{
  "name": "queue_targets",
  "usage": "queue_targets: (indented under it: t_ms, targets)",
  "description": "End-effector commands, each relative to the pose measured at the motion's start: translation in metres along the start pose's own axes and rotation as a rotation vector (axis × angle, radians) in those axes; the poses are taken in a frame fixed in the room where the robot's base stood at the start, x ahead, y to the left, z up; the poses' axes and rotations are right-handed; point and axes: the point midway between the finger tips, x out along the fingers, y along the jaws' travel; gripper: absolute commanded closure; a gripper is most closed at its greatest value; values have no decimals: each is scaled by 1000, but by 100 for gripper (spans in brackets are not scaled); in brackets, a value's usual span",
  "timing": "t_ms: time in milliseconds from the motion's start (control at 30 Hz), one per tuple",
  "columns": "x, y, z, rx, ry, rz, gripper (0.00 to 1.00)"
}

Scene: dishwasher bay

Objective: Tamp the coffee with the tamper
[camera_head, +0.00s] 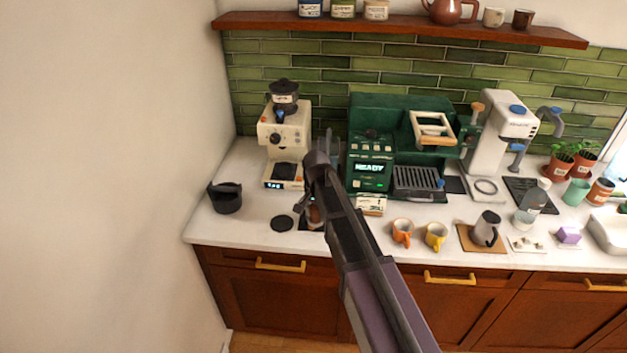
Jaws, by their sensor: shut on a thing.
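My gripper (311,203) is over the counter, in front of the gap between the cream grinder (283,135) and the green espresso machine (367,150). My wrist and forearm cover much of it. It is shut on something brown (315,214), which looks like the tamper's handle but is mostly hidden. A dark mat (306,226) shows in part below it. I cannot make out the portafilter or the coffee, nor whether the tamper touches anything. A flat black disc (282,223) lies on the counter just left of the gripper.
A black knock bin (225,198) stands at the counter's left end, near the wall. An orange mug (402,232), a yellow mug (436,236) and a grey pitcher (487,229) stand to the right. Bare counter (250,228) shows between bin and disc.

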Motion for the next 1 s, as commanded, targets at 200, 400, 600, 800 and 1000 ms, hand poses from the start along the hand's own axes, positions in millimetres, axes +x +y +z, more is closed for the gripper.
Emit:
queue_targets:
  t_ms: [200, 400, 600, 800, 1000]
  targets:
    - [-30, -33, -50, 1, 0, 0, 91]
    - [-38, -46, -70, 0, 0, 0, 91]
    - [-38, -46, -72, -1, 0, 0, 91]
    - [-38, -46, -71, -1, 0, 0, 91]
    - [-35, -47, -71, -1, 0, 0, 91]
